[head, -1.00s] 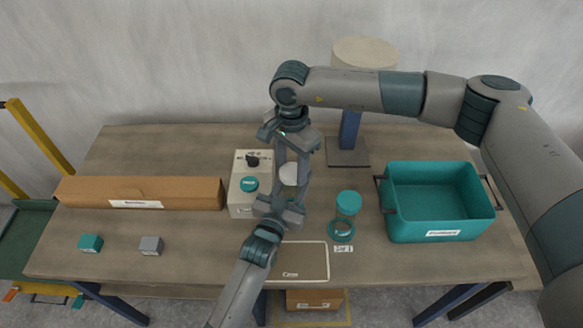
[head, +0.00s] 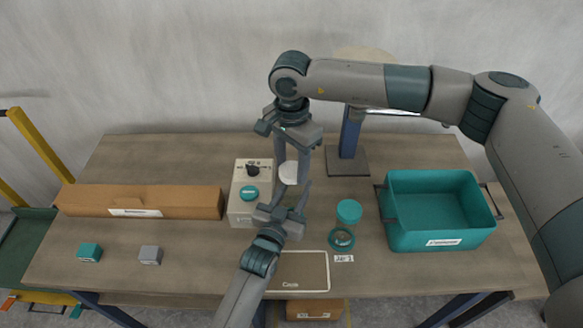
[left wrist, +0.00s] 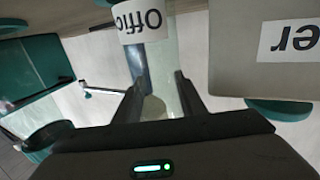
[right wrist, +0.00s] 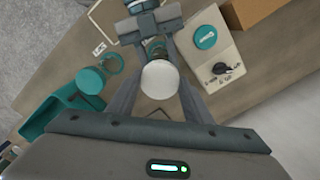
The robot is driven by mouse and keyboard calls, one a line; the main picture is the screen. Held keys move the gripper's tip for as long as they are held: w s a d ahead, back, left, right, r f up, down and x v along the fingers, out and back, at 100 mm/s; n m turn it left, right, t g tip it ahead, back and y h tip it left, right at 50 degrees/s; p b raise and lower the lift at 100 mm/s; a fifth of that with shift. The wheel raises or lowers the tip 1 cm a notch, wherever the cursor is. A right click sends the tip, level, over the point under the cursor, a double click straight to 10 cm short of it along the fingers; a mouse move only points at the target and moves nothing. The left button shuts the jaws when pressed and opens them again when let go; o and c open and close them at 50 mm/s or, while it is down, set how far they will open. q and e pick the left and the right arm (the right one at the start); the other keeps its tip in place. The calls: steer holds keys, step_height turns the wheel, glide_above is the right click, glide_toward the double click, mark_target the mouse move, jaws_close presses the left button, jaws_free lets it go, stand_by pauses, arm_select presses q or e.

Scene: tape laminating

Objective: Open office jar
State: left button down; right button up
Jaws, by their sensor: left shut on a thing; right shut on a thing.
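The white lid (head: 288,173) of the office jar is between the fingers of my right gripper (head: 292,178), which comes down from above and is shut on it. The lid also shows as a white disc in the right wrist view (right wrist: 160,77). My left gripper (head: 290,196) reaches up from the front, below the lid, and is shut on the clear jar. The jar's upside-down label (left wrist: 140,20) reads "Offic" in the left wrist view. In the head view the jar body is mostly hidden by the fingers.
A control box (head: 242,213) with a teal button and black knob stands just left of the grippers. A teal jar (head: 348,211) with a ring stands right, beside a teal bin (head: 437,229). A long cardboard box (head: 190,202) lies left. A lamp post (head: 348,135) stands behind.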

mark_target(288, 204)
arm_select(q)
steer(key=c, duration=1)
jaws_free()
steer(key=shift+c, duration=0.2)
steer(key=shift+s, duration=0.1)
steer(key=b+v, duration=0.2)
steer(key=v, duration=0.8)
steer(key=shift+s+a+f, duration=0.1)
steer(key=shift+s, duration=0.15)
arm_select(e)
steer(key=shift+f, duration=0.95)
arm_select(q)
steer(key=shift+s+a, duration=0.25)
steer(key=shift+s, duration=0.3)
arm_select(e)
steer(key=shift+f, duration=0.1)
